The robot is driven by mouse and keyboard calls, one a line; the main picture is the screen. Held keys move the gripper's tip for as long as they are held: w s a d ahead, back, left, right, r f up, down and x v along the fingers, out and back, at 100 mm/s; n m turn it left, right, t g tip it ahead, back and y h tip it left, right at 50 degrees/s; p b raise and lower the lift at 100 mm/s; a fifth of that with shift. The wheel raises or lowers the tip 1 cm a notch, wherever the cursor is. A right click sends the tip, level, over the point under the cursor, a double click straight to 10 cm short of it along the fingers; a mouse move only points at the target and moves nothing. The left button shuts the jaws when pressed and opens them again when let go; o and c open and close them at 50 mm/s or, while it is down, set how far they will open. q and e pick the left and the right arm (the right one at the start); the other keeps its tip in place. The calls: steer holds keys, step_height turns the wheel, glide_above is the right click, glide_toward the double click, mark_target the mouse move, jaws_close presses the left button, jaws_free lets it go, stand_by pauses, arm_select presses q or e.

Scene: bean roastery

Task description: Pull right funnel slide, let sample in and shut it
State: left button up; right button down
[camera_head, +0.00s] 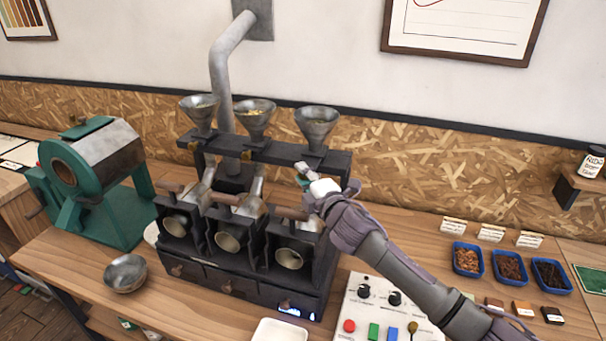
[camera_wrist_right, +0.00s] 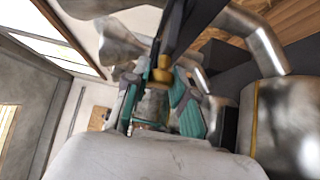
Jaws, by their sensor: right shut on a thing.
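The right funnel (camera_head: 316,122) is a grey metal cone on the dark rack of the three-barrel sample roaster (camera_head: 240,245). I cannot tell what is inside it. My right gripper (camera_head: 303,178) is just below this funnel, in front of the rack. In the right wrist view, its teal fingers (camera_wrist_right: 160,105) are shut on a brass knob (camera_wrist_right: 161,70) at the end of a dark bar, which looks like the right funnel's slide. In the head view my gripper hides this knob. How far the slide is out cannot be told. My left gripper is not in view.
The middle funnel (camera_head: 256,115) and left funnel (camera_head: 200,110) stand alongside. A control panel (camera_head: 365,305) with knobs and buttons lies under my right arm. A metal bowl (camera_head: 126,273) and a green roaster (camera_head: 95,180) are left. Blue trays (camera_head: 467,270) of beans sit right.

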steer(key=c, duration=1.3)
jaws_free()
steer(key=shift+w, duration=0.15)
steer(key=o, duration=0.4)
steer(key=shift+w+a, duration=0.1)
steer(key=shift+c, duration=0.2)
steer(key=shift+a, duration=0.1)
steer(key=shift+s+d, duration=0.2)
steer(key=shift+s, duration=0.05)
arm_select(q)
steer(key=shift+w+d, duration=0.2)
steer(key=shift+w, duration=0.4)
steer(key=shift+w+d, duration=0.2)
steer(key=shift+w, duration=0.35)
arm_select(e)
steer(key=v, duration=1.1)
steer(key=shift+s, duration=0.3)
steer(key=shift+c, duration=0.4)
